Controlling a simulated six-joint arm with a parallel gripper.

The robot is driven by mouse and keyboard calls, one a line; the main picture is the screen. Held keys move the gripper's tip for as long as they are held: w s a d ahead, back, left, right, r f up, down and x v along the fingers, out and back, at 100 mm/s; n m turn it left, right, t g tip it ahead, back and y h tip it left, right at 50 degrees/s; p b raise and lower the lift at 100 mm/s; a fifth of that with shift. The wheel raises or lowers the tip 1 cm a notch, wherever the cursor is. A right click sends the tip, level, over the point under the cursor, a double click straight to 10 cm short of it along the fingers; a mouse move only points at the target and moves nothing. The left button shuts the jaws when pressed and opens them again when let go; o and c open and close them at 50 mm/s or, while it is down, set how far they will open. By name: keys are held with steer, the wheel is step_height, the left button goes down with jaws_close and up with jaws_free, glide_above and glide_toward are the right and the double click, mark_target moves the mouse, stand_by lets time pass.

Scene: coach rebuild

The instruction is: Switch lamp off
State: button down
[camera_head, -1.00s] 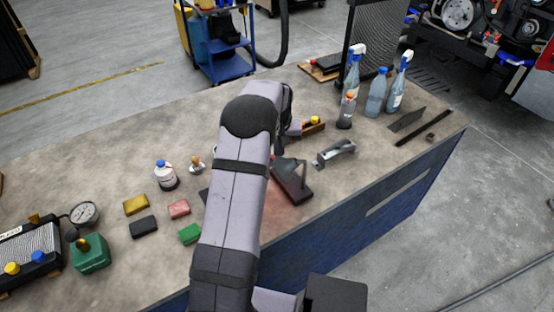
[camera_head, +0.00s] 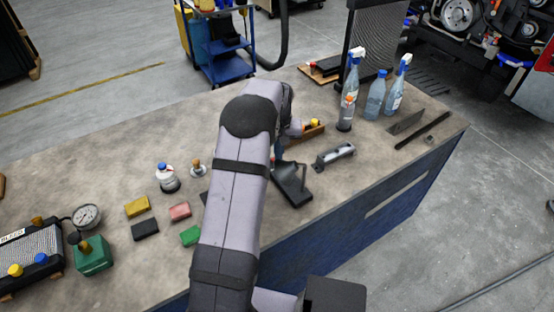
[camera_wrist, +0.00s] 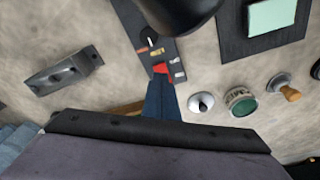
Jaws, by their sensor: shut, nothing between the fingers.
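The lamp (camera_head: 291,185) stands near the bench's front edge, just right of my arm, with a dark base and an arched dark neck. In the wrist view its dark head (camera_wrist: 180,10) hangs at the top edge over the base (camera_wrist: 135,22). A red switch-like part (camera_wrist: 162,69) and small tan and grey parts show on the base. My gripper (camera_wrist: 161,82) is shut and empty, its blue fingertips right at the red part; I cannot tell if they touch. My arm partly hides it in the head view (camera_head: 278,152). No glow shows under the lamp.
A grey metal bracket (camera_head: 334,155) lies right of the lamp; spray bottles (camera_head: 350,90) stand behind it.

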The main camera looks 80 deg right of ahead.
step_height(320, 180, up, 5)
steer(key=p, duration=0.3)
steer(key=shift+f, duration=0.1)
stand_by(0.5)
steer(key=w+a+r+n, duration=0.1)
steer(key=w+a+n, duration=0.1)
steer(key=w+a, duration=0.55)
steer(key=w+a+r+n, duration=0.15)
steer(key=w+a, duration=0.25)
steer(key=w, duration=0.6)
steer(key=w+a+r+n+y, duration=0.15)
steer(key=w+a, duration=0.25)
steer(key=a, duration=0.4)
steer(key=w+a+f+n, duration=0.1)
steer(key=w+a+n, duration=0.1)
steer(key=w+a, duration=0.35)
steer(key=s+a+n+b, duration=0.1)
steer(key=a+n, duration=0.3)
steer(key=a, duration=1.3)
steer(key=s+a+n, duration=0.2)
steer(key=s+a, duration=0.2)
steer(key=a, duration=0.2)
steer(key=s+a+f+n, duration=0.1)
steer(key=s+a+n, duration=0.1)
steer(key=s+a, duration=0.2)
steer(key=shift+a+f+b, duration=0.15)
steer(key=shift+a+b, duration=0.25)
steer(key=shift+a, duration=1.15)
